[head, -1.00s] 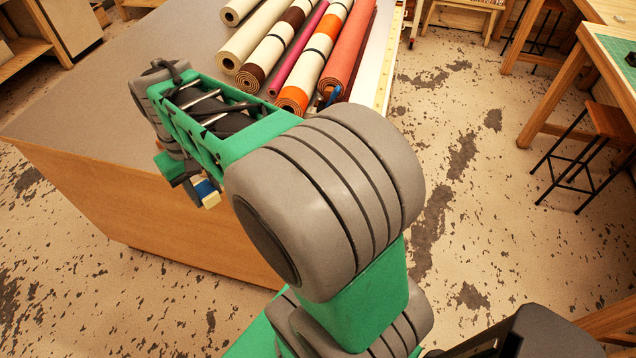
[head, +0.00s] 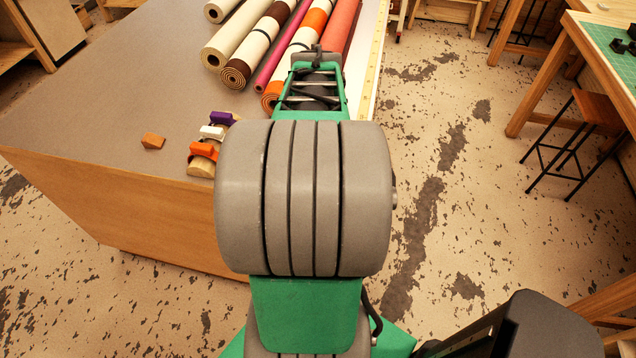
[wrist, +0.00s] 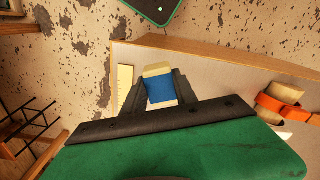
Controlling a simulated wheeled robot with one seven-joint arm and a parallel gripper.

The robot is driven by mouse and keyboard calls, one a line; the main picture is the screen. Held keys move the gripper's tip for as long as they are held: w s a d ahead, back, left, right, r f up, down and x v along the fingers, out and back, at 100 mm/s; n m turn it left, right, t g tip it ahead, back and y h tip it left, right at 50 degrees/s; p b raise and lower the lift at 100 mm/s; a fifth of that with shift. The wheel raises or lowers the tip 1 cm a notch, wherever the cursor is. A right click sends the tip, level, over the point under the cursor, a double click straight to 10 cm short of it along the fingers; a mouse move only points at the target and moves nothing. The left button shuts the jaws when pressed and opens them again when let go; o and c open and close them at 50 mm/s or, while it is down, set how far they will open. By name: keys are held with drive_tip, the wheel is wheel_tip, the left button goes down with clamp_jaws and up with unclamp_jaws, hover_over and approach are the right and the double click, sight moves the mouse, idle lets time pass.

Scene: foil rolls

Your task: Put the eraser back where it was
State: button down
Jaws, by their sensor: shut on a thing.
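The eraser (wrist: 161,89), a cream block with a blue sleeve, shows in the wrist view between the two dark fingers of my gripper (wrist: 159,82). The gripper is shut on it. Behind the eraser, the wrist view shows the grey table top near its edge and a pale yellow ruler strip (wrist: 125,82). In the head view my arm hides the gripper and the eraser. I cannot tell how high the eraser is above the table.
Several rolls lie at the back of the table (head: 110,90), including a red one (head: 341,28). A small wooden block (head: 153,141) and a row of purple, white and orange clip-like items (head: 205,150) lie near the front edge. Left of them is bare table.

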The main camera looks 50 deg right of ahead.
drive_tip(key=d+f+b, duration=0.1)
drive_tip(key=w+d+f, duration=0.1)
drive_tip(key=f, duration=0.1)
drive_tip(key=w+d+f+b, duration=0.1)
drive_tip(key=f, duration=0.1)
drive_tip(key=shift+w+d+f+b, duration=0.1)
drive_tip(key=shift+f+b, duration=0.15)
drive_tip(key=shift+b, duration=0.05)
wheel_tip(320, 180, down, 3)
drive_tip(key=shift+d+f+b, duration=0.1)
drive_tip(key=shift+b, duration=1)
drive_tip(key=shift+r, duration=0.3)
drive_tip(key=shift+f, duration=0.2)
drive_tip(key=c, duration=1)
unclamp_jaws()
drive_tip(key=shift+o, duration=0.2)
